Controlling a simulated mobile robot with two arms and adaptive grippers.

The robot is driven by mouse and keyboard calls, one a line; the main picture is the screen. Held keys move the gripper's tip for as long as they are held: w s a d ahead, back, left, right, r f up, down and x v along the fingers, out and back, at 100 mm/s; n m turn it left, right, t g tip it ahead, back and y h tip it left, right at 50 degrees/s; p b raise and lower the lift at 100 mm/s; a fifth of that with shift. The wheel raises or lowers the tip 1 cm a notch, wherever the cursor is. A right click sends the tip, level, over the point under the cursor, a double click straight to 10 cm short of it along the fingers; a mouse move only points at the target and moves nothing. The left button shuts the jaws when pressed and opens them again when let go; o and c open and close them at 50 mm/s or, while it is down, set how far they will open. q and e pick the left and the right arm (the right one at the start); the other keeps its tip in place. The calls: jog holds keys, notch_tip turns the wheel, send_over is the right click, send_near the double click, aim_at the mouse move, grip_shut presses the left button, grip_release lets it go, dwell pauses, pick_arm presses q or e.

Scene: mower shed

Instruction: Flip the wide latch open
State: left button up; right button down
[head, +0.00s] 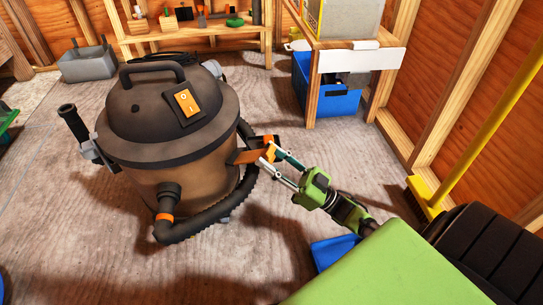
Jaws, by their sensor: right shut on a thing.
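The wide latch (247,157) is an orange flap on the right side of a brown shop vacuum (180,182) with a dark domed lid. It sticks out sideways from the drum, just below the lid's rim. My right gripper (269,154) comes in from the lower right and is shut on the latch's outer end. The fingers hide part of that end. My left gripper is not in view.
The vacuum's black hose (213,215) curves around the drum's front and right side, close to my right gripper. A blue bin (332,98) stands under a wooden shelf behind. A yellow pole (488,105) leans at right. Floor left of the vacuum is mostly clear.

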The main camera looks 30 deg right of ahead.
jog(key=shift+a+f, duration=0.15)
jog(key=shift+f, duration=0.45)
jog(key=c, duration=1.4)
grip_release()
jog(key=shift+w, duration=0.1)
jog(key=shift+r, duration=0.1)
jog(key=shift+r, duration=0.1)
jog(key=v, duration=1.2)
jog(key=shift+r, duration=0.1)
